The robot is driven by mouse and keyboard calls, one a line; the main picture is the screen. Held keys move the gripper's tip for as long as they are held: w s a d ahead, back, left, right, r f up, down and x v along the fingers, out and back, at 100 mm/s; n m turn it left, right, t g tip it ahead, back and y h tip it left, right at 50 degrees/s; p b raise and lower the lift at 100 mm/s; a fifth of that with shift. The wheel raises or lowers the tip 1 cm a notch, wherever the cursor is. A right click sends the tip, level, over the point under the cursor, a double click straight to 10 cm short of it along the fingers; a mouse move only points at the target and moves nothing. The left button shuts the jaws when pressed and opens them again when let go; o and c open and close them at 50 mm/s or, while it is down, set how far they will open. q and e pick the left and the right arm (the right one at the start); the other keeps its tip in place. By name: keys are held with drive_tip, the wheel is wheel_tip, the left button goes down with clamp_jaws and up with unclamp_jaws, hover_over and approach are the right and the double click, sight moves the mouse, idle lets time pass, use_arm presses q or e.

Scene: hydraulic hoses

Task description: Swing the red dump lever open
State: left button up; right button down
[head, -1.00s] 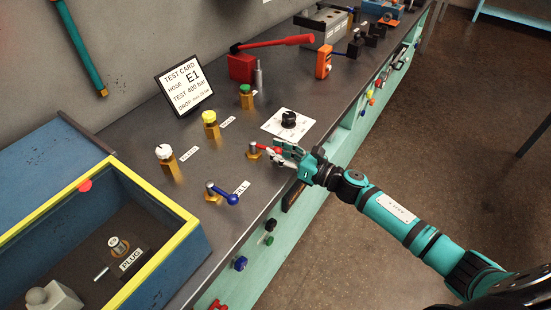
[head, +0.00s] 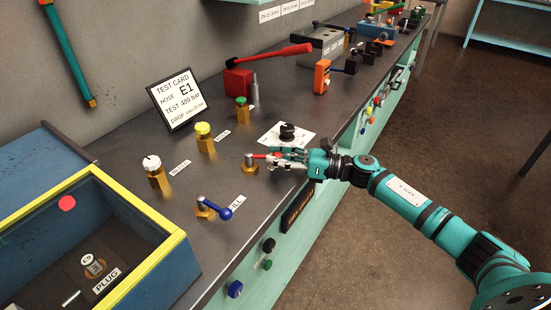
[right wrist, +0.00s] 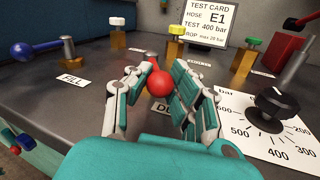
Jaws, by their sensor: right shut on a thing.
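The red dump lever (head: 260,156) sits on a small brass valve (head: 250,165) near the bench's front edge. It points right, toward my right gripper (head: 278,158). My right gripper is shut on the lever's end. In the right wrist view, the lever's red ball (right wrist: 158,84) lies between the two fingers, with a short bit of its red stem behind it. The label below the ball is partly hidden by the fingers. My left gripper is out of view.
The blue-handled fill valve (head: 222,212) stands left of the dump valve. The black dial knob (head: 287,131) on its white scale is close behind my gripper. Capped brass fittings (head: 203,138) and the test card (head: 175,98) stand farther back. A yellow-rimmed blue box (head: 178,240) is at left.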

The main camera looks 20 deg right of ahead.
drive_tip(key=shift+d, duration=0.1)
drive_tip(key=c, duration=1.1)
unclamp_jaws()
drive_tip(key=shift+o, duration=0.2)
drive_tip(key=shift+s+d, duration=0.15)
drive_tip(key=shift+d, duration=0.05)
drive_tip(key=v, duration=1.1)
drive_tip(key=shift+d, duration=0.2)
drive_tip(key=shift+s, duration=0.1)
